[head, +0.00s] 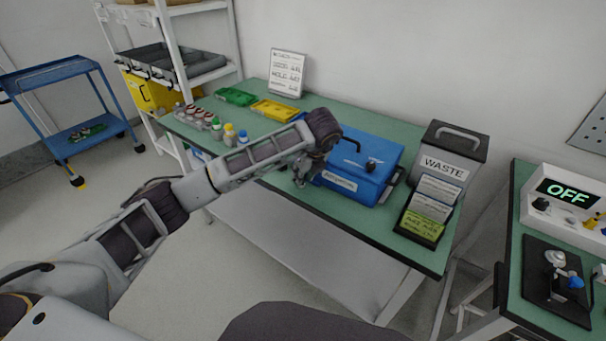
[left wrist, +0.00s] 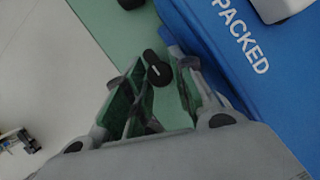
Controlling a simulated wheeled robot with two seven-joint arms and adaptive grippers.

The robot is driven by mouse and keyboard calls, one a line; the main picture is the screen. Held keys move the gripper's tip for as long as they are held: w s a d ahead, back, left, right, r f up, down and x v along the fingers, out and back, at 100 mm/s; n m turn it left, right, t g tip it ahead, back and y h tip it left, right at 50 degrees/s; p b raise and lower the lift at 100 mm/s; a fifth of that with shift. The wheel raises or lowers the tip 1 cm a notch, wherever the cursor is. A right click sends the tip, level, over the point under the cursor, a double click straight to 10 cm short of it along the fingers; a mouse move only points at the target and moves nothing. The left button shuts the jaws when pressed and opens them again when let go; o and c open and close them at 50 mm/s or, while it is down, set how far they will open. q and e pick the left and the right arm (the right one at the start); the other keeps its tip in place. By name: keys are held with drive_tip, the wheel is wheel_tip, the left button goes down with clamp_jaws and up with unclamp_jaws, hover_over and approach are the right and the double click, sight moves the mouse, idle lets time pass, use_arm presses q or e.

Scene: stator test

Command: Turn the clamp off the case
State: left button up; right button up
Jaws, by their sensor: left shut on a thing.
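The blue case (head: 368,175) stands on the green bench in the head view, with a dark handle and a dark fitting on its lid. Its blue side, lettered PACKED, fills the upper right of the left wrist view (left wrist: 225,55). A black clamp knob (left wrist: 158,70) with a white mark sits beside the case's edge, between my fingertips. My left gripper (left wrist: 160,88) is shut on this clamp; its green-padded fingers lie on either side. In the head view my left gripper (head: 303,176) is at the case's left side, where my wrist partly hides the contact. My right gripper is out of view.
A WASTE bin (head: 453,152) and a card holder (head: 432,205) stand right of the case. Yellow (head: 275,110) and green (head: 235,97) trays and several small bottles are on the left of the bench. A device reading OFF (head: 565,195) stands on the right-hand table.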

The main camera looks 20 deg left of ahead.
use_arm(q)
drive_tip(key=o, duration=1)
drive_tip(key=shift+o, duration=0.2)
drive_tip(key=shift+r, duration=0.2)
drive_tip(key=v, duration=0.7)
drive_tip(key=shift+s+r, duration=0.15)
drive_tip(key=shift+d, duration=0.1)
idle(0.3)
